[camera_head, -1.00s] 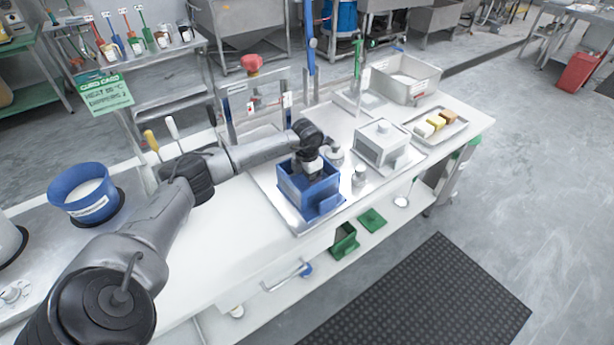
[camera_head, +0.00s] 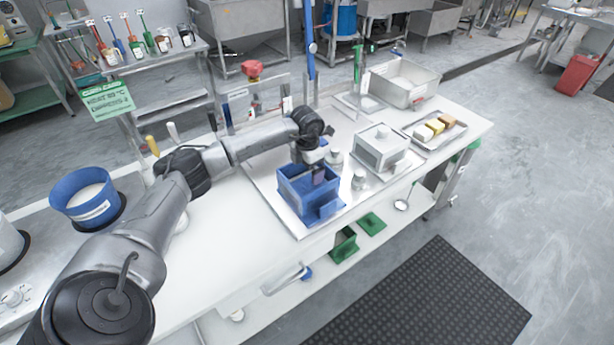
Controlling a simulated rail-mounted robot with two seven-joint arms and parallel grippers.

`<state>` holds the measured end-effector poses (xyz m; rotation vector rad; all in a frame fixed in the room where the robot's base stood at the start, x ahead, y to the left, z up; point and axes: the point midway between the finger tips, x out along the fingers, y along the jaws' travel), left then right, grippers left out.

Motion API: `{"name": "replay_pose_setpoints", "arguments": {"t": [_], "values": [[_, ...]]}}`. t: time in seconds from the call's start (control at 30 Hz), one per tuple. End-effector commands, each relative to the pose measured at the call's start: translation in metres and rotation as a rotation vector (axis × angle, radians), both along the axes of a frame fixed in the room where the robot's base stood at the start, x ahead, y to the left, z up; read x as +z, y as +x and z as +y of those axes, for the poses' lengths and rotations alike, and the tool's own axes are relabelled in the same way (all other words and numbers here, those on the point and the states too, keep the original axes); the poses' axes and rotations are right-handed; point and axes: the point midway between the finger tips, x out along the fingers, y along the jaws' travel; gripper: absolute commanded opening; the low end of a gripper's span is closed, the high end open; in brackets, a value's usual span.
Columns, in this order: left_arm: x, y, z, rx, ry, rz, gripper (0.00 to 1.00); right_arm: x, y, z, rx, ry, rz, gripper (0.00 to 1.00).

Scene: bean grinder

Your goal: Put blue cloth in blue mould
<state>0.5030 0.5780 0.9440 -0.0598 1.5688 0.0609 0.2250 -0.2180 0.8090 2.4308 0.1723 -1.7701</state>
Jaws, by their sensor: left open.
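The blue mould (camera_head: 296,200), an open-topped box, stands upright on a metal tray near the middle of the white table. A flat blue piece (camera_head: 326,210) sits against its front right side. My left gripper (camera_head: 314,166) is open at the mould's far right rim, with a dark finger showing at the opening. I cannot make out a blue cloth apart from the blue mould; the inside of the mould is partly hidden. My right gripper is out of view.
A white boxy mould (camera_head: 382,150) and small metal weights (camera_head: 359,181) stand to the right on the metal tray (camera_head: 273,205). A tray of blocks (camera_head: 456,133) lies farther right. A blue pot (camera_head: 84,192) stands at left. The table's front left is clear.

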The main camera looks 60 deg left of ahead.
Motion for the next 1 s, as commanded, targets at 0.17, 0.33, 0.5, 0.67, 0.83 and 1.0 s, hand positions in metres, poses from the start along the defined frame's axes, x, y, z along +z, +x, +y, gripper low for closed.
{"name": "replay_pose_setpoints", "arguments": {"t": [0.17, 0.33, 0.5, 0.67, 0.83, 1.0], "values": [[0.033, 0.000, 0.000, 0.000, 0.001, -0.001, 1.00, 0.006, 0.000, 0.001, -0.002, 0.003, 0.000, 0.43], [0.052, 0.000, 0.000, 0.001, 0.000, -0.001, 1.00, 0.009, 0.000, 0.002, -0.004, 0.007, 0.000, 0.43], [0.060, 0.000, 0.000, 0.001, 0.000, 0.000, 1.00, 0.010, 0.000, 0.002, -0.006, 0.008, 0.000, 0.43], [0.062, 0.000, 0.000, 0.000, 0.000, 0.001, 1.00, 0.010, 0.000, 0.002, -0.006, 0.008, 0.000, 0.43], [0.062, 0.000, 0.000, 0.000, 0.000, 0.001, 1.00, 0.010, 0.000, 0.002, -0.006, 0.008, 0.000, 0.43], [0.062, 0.000, 0.000, 0.000, 0.000, 0.001, 1.00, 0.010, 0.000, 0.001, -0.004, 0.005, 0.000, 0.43]]}}
